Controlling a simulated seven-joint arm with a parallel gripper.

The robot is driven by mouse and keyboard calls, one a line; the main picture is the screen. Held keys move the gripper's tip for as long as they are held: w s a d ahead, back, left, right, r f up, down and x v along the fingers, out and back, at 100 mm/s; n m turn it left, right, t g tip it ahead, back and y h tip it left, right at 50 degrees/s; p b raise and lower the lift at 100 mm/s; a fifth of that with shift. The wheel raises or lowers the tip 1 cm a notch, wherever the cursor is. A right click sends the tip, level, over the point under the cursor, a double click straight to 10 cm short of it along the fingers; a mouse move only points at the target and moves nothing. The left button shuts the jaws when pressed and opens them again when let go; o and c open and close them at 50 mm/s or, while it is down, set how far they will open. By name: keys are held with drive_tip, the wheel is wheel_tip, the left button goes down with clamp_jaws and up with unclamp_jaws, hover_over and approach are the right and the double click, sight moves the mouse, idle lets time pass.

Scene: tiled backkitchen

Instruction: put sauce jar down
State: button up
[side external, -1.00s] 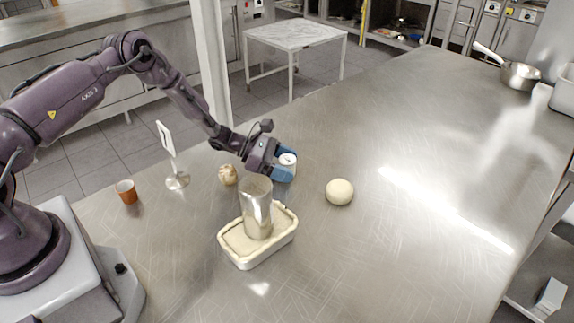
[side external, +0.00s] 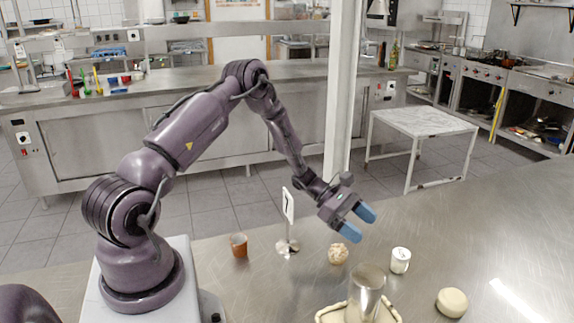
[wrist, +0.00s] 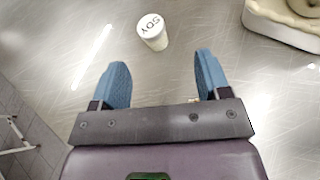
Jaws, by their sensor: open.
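The sauce jar (side external: 400,261) is a small white jar standing upright on the steel table. The wrist view shows its lid marked SOY (wrist: 152,28), ahead of my fingertips. My gripper (side external: 361,225) is open and empty, with two blue fingers. In the side view it is raised above the table, up and to the left of the jar. In the wrist view the blue fingers (wrist: 161,64) are spread wide, and the jar is apart from them.
A cream tray (side external: 330,314) with a metal cylinder (side external: 367,290) in it stands near the jar.

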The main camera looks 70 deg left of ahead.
drive_tip(key=s+d+r+m+g+y, duration=0.1)
drive_tip(key=s+d+r+m+g, duration=0.15)
drive_tip(key=r+m, duration=0.35)
drive_tip(key=s+d+r+m+g+y, duration=0.1)
drive_tip(key=s+d+r+m+y, duration=0.2)
drive_tip(key=r, duration=0.4)
drive_tip(key=s+d+r+m+g, duration=0.2)
drive_tip(key=s+d+r+m, duration=0.3)
drive_tip(key=r, duration=0.2)
drive_tip(key=s+r+m+t+y, duration=0.1)
drive_tip(key=s+r+m+y, duration=0.2)
drive_tip(key=s+m, duration=0.2)
drive_tip(key=s+r+m+t+y, duration=0.2)
drive_tip(key=s+r+m+y, duration=0.1)
drive_tip(key=s, duration=0.7)
drive_tip(key=shift+a+r+m, duration=0.2)
drive_tip(key=shift+r+m, duration=0.45)
drive_tip(key=shift+m, duration=0.55)
